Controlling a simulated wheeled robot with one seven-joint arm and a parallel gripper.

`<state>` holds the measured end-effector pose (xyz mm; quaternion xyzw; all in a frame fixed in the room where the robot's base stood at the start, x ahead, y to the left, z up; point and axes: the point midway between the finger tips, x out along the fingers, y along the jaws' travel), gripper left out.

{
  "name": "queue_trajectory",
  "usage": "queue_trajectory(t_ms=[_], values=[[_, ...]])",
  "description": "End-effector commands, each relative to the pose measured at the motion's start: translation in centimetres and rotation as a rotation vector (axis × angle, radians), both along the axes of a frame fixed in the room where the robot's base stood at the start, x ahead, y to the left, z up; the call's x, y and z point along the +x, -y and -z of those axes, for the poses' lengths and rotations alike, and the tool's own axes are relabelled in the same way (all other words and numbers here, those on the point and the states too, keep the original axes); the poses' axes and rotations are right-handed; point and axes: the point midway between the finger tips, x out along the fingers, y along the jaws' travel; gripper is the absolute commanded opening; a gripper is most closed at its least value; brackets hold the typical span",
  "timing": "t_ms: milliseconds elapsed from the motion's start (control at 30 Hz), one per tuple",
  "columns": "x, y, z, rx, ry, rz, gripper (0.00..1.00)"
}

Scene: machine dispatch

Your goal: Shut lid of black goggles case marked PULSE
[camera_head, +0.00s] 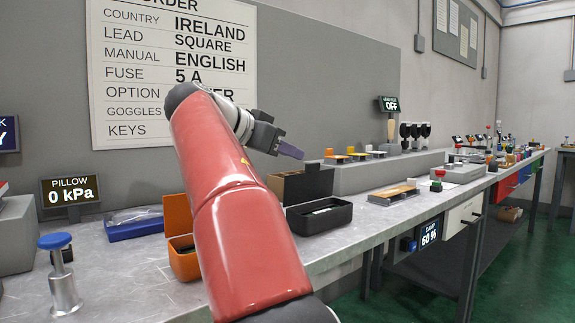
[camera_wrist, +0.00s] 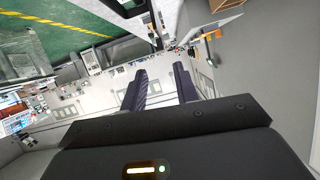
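A black case (camera_head: 320,217) stands on the grey bench right of my red arm, in the head view. Its black lid (camera_head: 309,184) stands raised at the back, and something pale lies inside. I cannot read any PULSE marking on it. My gripper (camera_head: 292,151) is in the air above and a little left of the raised lid, apart from it. In the wrist view its two dark fingers (camera_wrist: 160,88) are spread with a gap between them and nothing held. The black case cannot be made out in the wrist view.
An orange case (camera_head: 184,262), lid raised, stands left, partly hidden by my arm. A brown panel (camera_head: 276,186) is beside the black lid. A wooden-topped tray (camera_head: 393,195) lies right. A grey ledge (camera_head: 360,175) runs behind. A blue-topped plunger (camera_head: 62,275) and blue tray (camera_head: 135,229) are left.

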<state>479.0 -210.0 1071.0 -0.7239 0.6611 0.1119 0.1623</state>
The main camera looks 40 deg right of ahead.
Motion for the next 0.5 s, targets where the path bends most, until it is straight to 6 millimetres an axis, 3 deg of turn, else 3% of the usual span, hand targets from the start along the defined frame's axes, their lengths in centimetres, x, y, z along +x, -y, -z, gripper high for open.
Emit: queue_trajectory(t_ms=[167, 500], values=[[0.4, 0.9, 0.8, 0.006, -0.002, 0.009, 0.30], [0.9, 5.7, 2.8, 0.005, -0.003, 0.008, 0.30]])
